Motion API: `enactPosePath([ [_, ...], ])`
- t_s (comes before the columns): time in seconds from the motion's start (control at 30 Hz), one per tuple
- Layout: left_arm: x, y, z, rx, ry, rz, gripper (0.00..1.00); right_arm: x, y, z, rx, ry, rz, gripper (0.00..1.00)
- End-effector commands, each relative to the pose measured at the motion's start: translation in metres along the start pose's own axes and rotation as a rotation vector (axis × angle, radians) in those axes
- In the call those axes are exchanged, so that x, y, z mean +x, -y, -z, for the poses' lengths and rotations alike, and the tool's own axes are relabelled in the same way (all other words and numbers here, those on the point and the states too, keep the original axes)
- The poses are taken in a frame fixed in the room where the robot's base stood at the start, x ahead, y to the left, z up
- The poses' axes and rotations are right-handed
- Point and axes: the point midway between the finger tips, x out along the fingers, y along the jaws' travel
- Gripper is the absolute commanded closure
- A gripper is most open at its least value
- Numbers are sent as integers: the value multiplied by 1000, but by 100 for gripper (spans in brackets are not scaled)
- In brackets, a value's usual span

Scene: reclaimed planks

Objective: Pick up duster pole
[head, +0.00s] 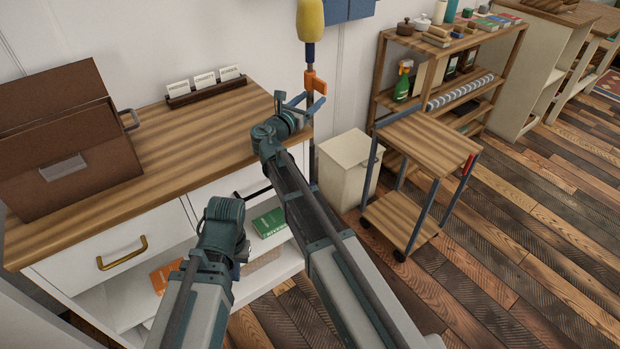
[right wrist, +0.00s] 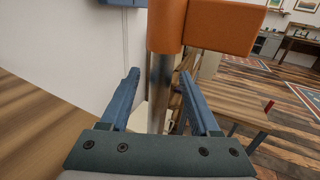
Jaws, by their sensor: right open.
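The duster pole (head: 309,51) stands upright beyond the right end of the wooden-topped cabinet, with a yellow head on top, a dark collar and an orange piece below. My right gripper (head: 303,101) is at the pole, just below the orange piece. In the right wrist view the grey metal pole (right wrist: 159,85) runs between the two open blue fingers, with a gap on each side. The orange piece is above the fingers. The pole's lower end is hidden. My left arm ends low in front of the cabinet; its fingers are mostly hidden.
The cabinet top (head: 190,130) holds a brown box (head: 60,150) and a card rack (head: 206,91). A cream bin (head: 345,172) and a wooden cart (head: 428,143) stand right of the arm. A loaded shelf (head: 455,45) is behind. Floor at right is clear.

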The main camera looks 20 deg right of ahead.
Motion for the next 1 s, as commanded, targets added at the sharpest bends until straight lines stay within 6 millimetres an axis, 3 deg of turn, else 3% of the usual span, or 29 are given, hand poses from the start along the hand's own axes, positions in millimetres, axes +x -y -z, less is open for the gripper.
enactPosePath([
  [0.03, 0, 0, 0, 0, 0, 0, 100, 0, 0, 0, 0, 0, 0, 37],
  [0.4, 0, 0, 0, 0, 0, 0, 100, 0, 0, 0, 0, 0, 0, 100],
  [1.0, -4, 0, 0, 0, 0, 0, 100, 0, 0, -5, -1, 2, 0, 100],
])
